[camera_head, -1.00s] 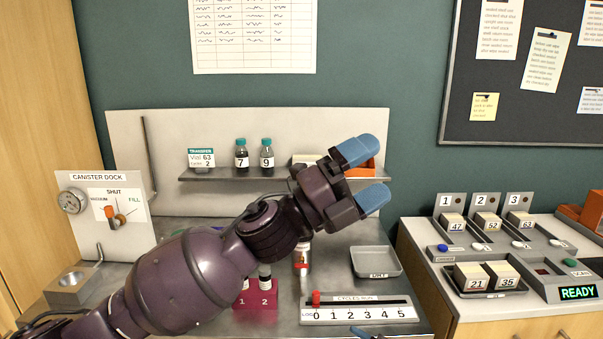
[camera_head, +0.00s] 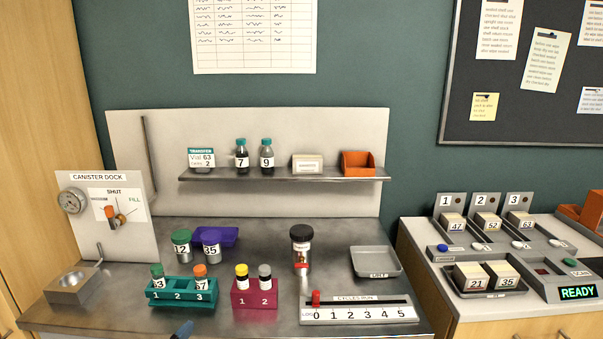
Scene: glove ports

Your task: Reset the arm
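A single blue fingertip (camera_head: 182,330), which looks like my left gripper's, shows at the bottom edge in front of the teal rack. The rest of that gripper is out of frame, so its opening cannot be judged. Nothing is seen held at the tip. My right gripper is not in view. No arm covers the worktop (camera_head: 345,235).
A teal rack (camera_head: 180,292) and a magenta rack (camera_head: 255,294) hold capped vials. Behind them stand green-capped (camera_head: 181,245) and purple-capped jars (camera_head: 211,245). A black-capped canister (camera_head: 302,250), grey tray (camera_head: 376,262) and numbered slider panel (camera_head: 360,312) stand to the right.

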